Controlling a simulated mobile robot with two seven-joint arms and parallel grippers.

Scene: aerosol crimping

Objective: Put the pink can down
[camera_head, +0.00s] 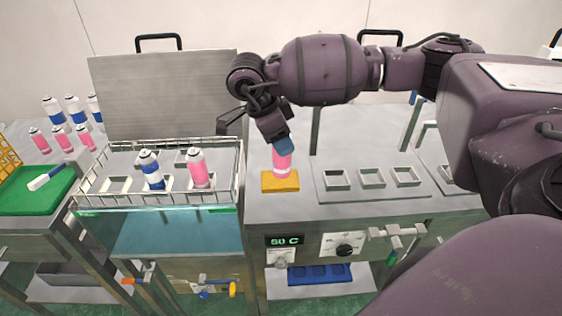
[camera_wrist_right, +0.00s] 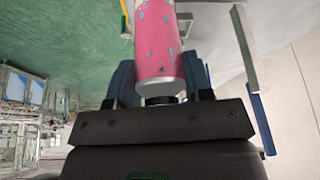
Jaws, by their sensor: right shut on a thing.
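The pink can (camera_head: 282,166) is upright, with a pale band around it, directly over a yellow pad (camera_head: 280,186) on the steel worktop. Its lower end meets the pad in the picture; I cannot tell if it rests on it or hangs just above. My right gripper (camera_head: 283,146) points down from above and is shut on the can's upper part. In the right wrist view the can (camera_wrist_right: 158,42) shows blue droplet marks and sits between the two blue fingers of the gripper (camera_wrist_right: 158,78). My left gripper is not in view.
Left of the pad, a wire-railed bath (camera_head: 170,234) holds a blue-and-white can (camera_head: 150,168) and another pink can (camera_head: 198,170). Its raised metal lid (camera_head: 160,98) stands behind. Square holders (camera_head: 372,178) are at right. More cans stand far left by a green mat (camera_head: 38,197).

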